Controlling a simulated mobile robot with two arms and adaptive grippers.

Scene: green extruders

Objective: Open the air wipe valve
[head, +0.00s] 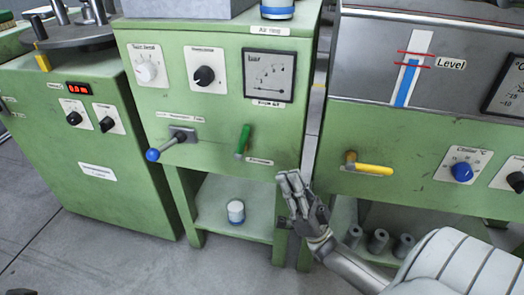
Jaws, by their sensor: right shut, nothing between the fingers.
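A green lever handle (243,141), which looks like the air wipe valve, is on the front of the middle green machine (215,115). It stands close to upright, leaning slightly, with a small white label below it that is too small to read. My right gripper (290,181) is shut and empty. In the picture it is below and to the right of the green handle, apart from it, by the gap between the machines. My left gripper is not in view.
A blue-knobbed lever (153,155) sticks out left of the green handle. A pressure gauge (269,77) and two dials are above. A yellow handle (369,168) is on the right machine. A white-and-blue can (236,211) stands on the lower shelf (215,192). Grey cylinders (378,240) are at lower right.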

